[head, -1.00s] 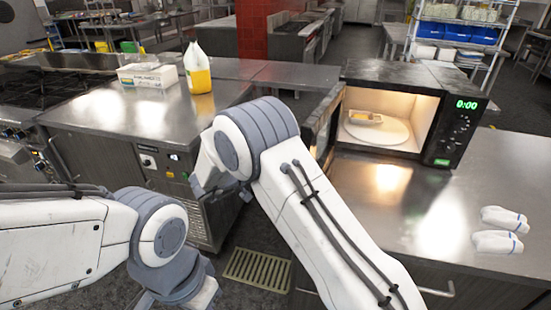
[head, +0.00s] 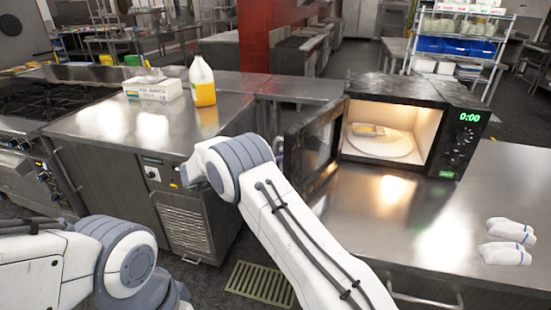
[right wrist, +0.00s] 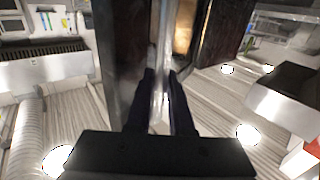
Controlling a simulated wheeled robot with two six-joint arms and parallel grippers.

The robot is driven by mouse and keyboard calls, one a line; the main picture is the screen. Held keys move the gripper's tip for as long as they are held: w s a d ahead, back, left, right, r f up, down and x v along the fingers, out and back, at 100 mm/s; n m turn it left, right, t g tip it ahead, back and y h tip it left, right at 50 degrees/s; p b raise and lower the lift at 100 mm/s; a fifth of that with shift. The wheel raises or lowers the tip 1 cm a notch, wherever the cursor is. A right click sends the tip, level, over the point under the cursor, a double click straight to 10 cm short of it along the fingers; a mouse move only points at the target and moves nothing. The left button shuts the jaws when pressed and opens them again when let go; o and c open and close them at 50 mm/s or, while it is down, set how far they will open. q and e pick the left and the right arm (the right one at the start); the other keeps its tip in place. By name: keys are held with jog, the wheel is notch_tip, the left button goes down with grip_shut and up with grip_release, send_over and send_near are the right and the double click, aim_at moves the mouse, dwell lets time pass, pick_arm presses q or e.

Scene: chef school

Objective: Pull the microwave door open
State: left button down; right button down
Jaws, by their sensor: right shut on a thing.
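The dark microwave (head: 400,88) stands on the steel counter, its lit inside showing a turntable with a small yellow item in a dish. Its door (head: 316,150) is swung wide open to the left and also shows in the right wrist view (right wrist: 125,60). My right gripper (right wrist: 160,80) is shut on a pale upright bar at the door's edge, one dark finger on each side. In the head view my right arm largely hides this gripper. My left arm is at the lower left; its gripper is not in view.
Two white rolled cloths (head: 508,242) lie on the counter (head: 430,225) to the right, with bare steel in front of the microwave. A yellow-filled jug (head: 204,90) and a white box (head: 153,90) stand on the left counter. A floor grate (head: 260,283) lies between the counters.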

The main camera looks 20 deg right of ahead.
jog(key=shift+d+r, duration=0.15)
jog(key=shift+d, duration=0.05)
jog(key=c, duration=0.8)
grip_release()
jog(key=shift+a, duration=0.2)
jog(key=a+b, duration=0.2)
jog(key=a, duration=0.8)
jog(key=shift+a, duration=0.15)
jog(key=shift+s, duration=0.1)
